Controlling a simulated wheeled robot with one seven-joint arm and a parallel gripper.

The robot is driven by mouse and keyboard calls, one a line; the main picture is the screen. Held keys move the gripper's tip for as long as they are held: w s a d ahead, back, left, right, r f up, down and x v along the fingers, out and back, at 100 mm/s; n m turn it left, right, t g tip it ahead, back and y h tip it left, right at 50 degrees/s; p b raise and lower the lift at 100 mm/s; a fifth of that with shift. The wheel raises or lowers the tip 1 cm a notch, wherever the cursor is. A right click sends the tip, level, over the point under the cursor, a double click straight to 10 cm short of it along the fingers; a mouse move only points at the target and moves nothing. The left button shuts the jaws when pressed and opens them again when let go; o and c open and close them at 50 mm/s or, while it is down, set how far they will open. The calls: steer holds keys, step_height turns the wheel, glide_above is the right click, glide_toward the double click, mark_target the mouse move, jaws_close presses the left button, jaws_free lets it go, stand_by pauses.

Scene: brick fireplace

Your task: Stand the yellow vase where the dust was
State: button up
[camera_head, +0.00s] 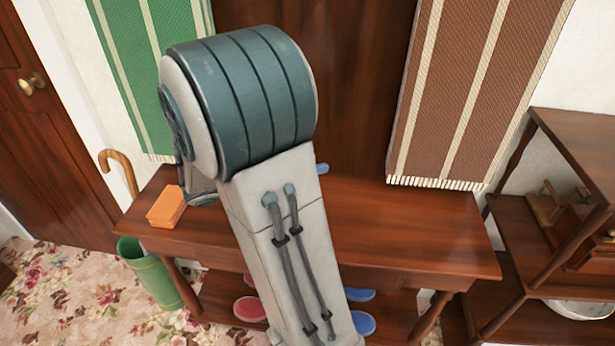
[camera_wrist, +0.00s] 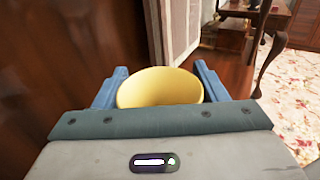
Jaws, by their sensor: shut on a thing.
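The yellow vase (camera_wrist: 160,90) shows in the wrist view, its wide round rim between the two blue fingers of my gripper (camera_wrist: 161,70). The fingers are shut on it from both sides. In the head view my arm hides the vase and most of my gripper. The wooden console table (camera_head: 405,235) stands in front of me against the wall. No dust shows on the visible part of its top. I cannot tell from these frames whether the vase touches a surface.
An orange block-like thing (camera_head: 166,206) lies at the table's left end. Red (camera_head: 249,309) and blue (camera_head: 362,322) slipper-like things are on the lower shelf. A green bin (camera_head: 150,275) with a cane (camera_head: 122,168) stands left. A shelf unit (camera_head: 575,130) stands right. The table's right half is clear.

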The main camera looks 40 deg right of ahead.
steer(key=shift+w+d+f+b, duration=0.1)
steer(key=shift+d+f+b, duration=0.1)
steer(key=shift+f, duration=0.6)
steer(key=shift+w+d+f+b, duration=0.15)
steer(key=shift+d+f+b, duration=0.1)
steer(key=shift+f, duration=0.55)
steer(key=shift+w+d+f+b, duration=0.1)
steer(key=shift+d+f+b, duration=0.1)
steer(key=shift+f, duration=0.7)
steer(key=shift+f, duration=0.15)
steer(key=o, duration=1.5)
steer(key=shift+o, duration=0.2)
